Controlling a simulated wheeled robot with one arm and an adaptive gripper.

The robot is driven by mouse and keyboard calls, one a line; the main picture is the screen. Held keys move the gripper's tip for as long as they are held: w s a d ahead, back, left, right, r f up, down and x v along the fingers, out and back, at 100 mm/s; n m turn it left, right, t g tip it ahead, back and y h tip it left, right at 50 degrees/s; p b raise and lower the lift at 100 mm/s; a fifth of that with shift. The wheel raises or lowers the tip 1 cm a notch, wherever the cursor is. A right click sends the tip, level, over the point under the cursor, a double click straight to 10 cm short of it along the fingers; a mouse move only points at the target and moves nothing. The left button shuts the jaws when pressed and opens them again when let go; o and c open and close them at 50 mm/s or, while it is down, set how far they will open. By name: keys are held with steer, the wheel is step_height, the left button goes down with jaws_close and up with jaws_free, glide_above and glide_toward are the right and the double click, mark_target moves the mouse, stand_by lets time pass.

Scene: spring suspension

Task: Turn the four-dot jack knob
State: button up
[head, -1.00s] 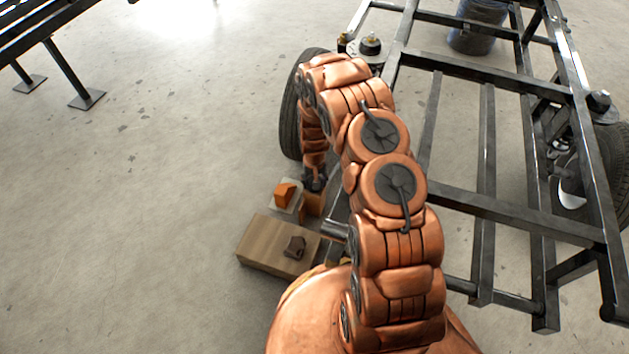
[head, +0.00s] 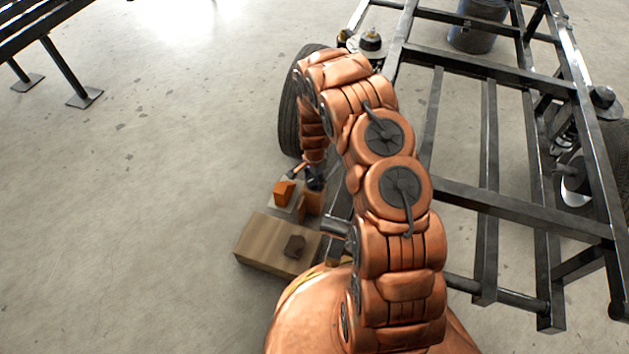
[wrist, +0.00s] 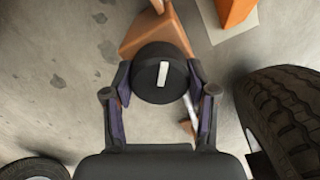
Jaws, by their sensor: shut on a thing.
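A round black knob (wrist: 157,82) with one white bar on its top sits between my fingers in the wrist view. My gripper (wrist: 158,88) is shut on its sides. No dots show on the knob, so I cannot tell its marking. An orange jack part (wrist: 158,36) lies just beyond and below the knob. In the head view my gripper (head: 315,181) is small and low beside the tyre, and the knob cannot be made out there.
A tyre (head: 289,115) stands close behind my gripper. An orange block (head: 284,192) on a pale plate and a wooden block (head: 270,243) are in front. The dark metal frame (head: 480,205) fills the right. Open concrete floor (head: 140,190) lies to the left.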

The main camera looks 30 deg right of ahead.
mark_target(315, 178)
steer(key=m+b, duration=0.2)
steer(key=m, duration=0.4)
steer(key=shift+f+m, duration=0.1)
steer(key=shift+m, duration=0.2)
steer(key=m+b, duration=0.1)
steer(key=m, duration=0.4)
steer(key=shift+b, duration=0.35)
steer(key=shift+m, duration=0.3)
steer(key=o, duration=1.2)
steer(key=shift+c, duration=0.2)
steer(key=shift+r, duration=0.3)
step_height(315, 178, up, 12)
steer(key=shift+f, duration=0.15)
